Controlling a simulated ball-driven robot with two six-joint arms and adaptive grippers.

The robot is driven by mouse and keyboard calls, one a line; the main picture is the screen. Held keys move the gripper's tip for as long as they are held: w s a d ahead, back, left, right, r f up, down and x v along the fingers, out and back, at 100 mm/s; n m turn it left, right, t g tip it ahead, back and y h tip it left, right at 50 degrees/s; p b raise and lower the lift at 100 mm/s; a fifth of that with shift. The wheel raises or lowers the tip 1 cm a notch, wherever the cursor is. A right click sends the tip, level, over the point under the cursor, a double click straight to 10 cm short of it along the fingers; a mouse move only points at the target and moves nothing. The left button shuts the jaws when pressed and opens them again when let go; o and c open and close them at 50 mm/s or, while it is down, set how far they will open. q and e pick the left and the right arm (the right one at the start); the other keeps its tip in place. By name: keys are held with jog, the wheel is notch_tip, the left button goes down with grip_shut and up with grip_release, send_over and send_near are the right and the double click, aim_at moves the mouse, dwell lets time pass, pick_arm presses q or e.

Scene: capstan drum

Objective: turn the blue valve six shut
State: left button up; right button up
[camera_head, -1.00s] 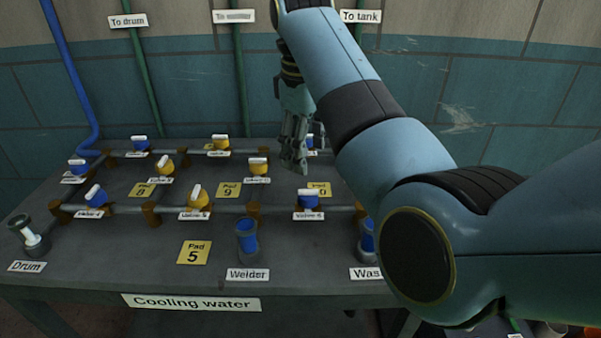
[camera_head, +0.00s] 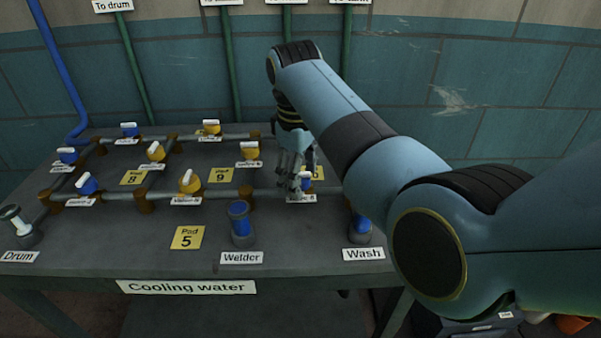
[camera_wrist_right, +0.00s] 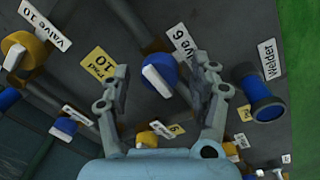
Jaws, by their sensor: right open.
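Blue valve six (camera_wrist_right: 168,69), with a white bar handle and a "Valve 6" label (camera_wrist_right: 184,47), sits on a pipe in the right wrist view. Its handle slants down to the right, roughly along the pipe. My right gripper (camera_wrist_right: 163,77) is open, with one finger on each side of the valve; I cannot tell whether either touches it. In the head view the right gripper (camera_head: 297,186) points down over valve six (camera_head: 306,181), which is partly hidden behind the fingers. My left gripper is not in view.
Several other blue and yellow valves stand on the pipes of the grey table (camera_head: 120,238), including a yellow one (camera_head: 249,151) behind. The blue Welder outlet (camera_head: 240,222) and the Wash outlet (camera_head: 361,228) stand in front. Yellow pad 5 (camera_head: 187,237) is flat.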

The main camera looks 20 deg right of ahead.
jog(key=c, duration=1.1)
jog(key=shift+r+m+p, duration=0.25)
jog(key=shift+m+p, duration=1.05)
jog(key=shift+p, duration=0.25)
jog(key=shift+c, duration=0.2)
jog(key=m+p, duration=0.2)
jog(key=shift+m, duration=0.4)
jog(key=m+p, duration=0.1)
jog(key=m, duration=0.1)
jog(key=shift+a+f+m+g, duration=0.1)
jog(key=shift+m+g, duration=0.2)
jog(key=m, duration=0.2)
jog(key=shift+m+p, duration=0.35)
jog(key=shift+m, duration=0.05)
jog(key=m, duration=0.3)
jog(key=shift+w, duration=0.1)
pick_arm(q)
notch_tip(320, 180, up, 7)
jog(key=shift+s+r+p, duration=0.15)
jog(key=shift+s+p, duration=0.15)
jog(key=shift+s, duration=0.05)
pick_arm(e)
jog(key=shift+w+m+g, duration=0.1)
jog(key=shift+m+g, duration=0.2)
jog(key=shift+m, duration=1.6)
jog(key=shift+f+m, duration=0.1)
jog(key=shift+m, duration=0.2)
